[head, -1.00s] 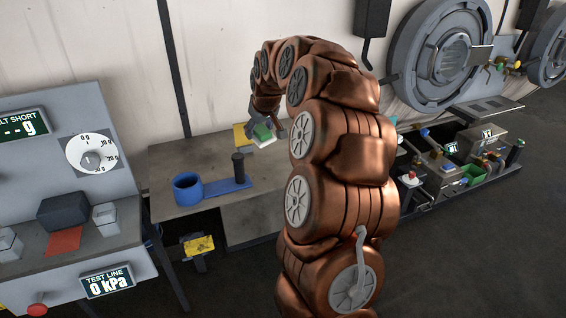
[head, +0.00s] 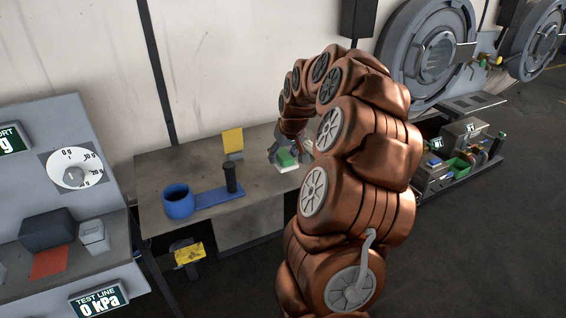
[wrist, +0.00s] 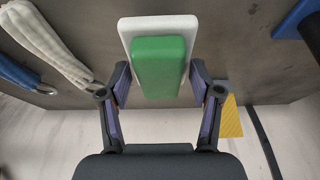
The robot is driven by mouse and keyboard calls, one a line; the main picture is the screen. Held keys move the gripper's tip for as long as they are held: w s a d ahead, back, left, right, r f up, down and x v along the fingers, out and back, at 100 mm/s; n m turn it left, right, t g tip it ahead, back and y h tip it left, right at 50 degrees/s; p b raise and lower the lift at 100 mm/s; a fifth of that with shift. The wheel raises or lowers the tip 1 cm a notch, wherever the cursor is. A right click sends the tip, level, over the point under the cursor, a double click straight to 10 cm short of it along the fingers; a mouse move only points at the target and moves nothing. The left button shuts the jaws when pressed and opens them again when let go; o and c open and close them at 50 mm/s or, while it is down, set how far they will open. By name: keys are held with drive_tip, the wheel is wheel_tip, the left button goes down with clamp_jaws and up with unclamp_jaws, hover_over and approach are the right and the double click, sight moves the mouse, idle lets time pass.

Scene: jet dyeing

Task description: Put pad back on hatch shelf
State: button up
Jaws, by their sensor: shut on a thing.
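The pad is a white slab with a green block on top. In the head view the pad (head: 286,158) is at my gripper (head: 285,152), over the right part of the grey table (head: 258,192). In the wrist view the pad (wrist: 160,65) sits between the two fingers of my gripper (wrist: 160,95), which are shut on its sides. I cannot tell whether it touches the table. A grey ledge (head: 477,103) lies below the round hatch (head: 430,50) on the right wall; I cannot tell whether this is the hatch shelf.
A blue holder (head: 180,203) with a ring and black post stands on the table. A yellow card (head: 232,141) stands behind it. A low rack of equipment (head: 450,165) stands at right; the floor in front is clear.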

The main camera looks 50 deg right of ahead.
drive_tip(key=shift+f+p, duration=0.4)
drive_tip(key=shift+f, duration=1.5)
drive_tip(key=o, duration=1)
drive_tip(key=shift+r, duration=0.1)
drive_tip(key=b+v, duration=0.2)
drive_tip(key=v, duration=1)
drive_tip(key=shift+w, duration=0.1)
